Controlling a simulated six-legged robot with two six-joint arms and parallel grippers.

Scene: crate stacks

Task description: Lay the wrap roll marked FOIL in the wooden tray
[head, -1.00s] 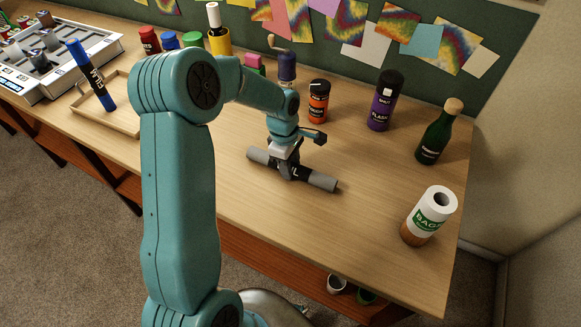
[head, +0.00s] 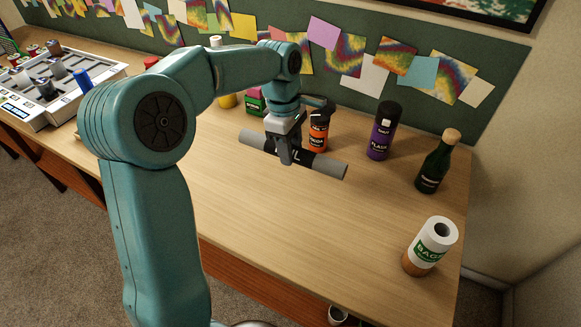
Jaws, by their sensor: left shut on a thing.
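My left gripper (head: 286,155) is shut on a grey wrap roll (head: 329,167) around its middle. The roll has a black label, partly hidden by the fingers; the last letter reads L. It is held above the table, tilted down to the right in the picture. The wooden tray (head: 77,136) is almost wholly hidden behind my left arm; only a bit of its edge shows at the left. A blue roll (head: 82,79) shows its upper end there, the rest hidden by the arm. My right gripper is not in view.
An orange bottle (head: 319,134) stands just behind the held roll. A purple flask (head: 383,131), a green bottle (head: 437,162) and a white BAGS roll (head: 430,246) stand to the right. A grey organiser (head: 48,95) is at far left. The front middle of the table is clear.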

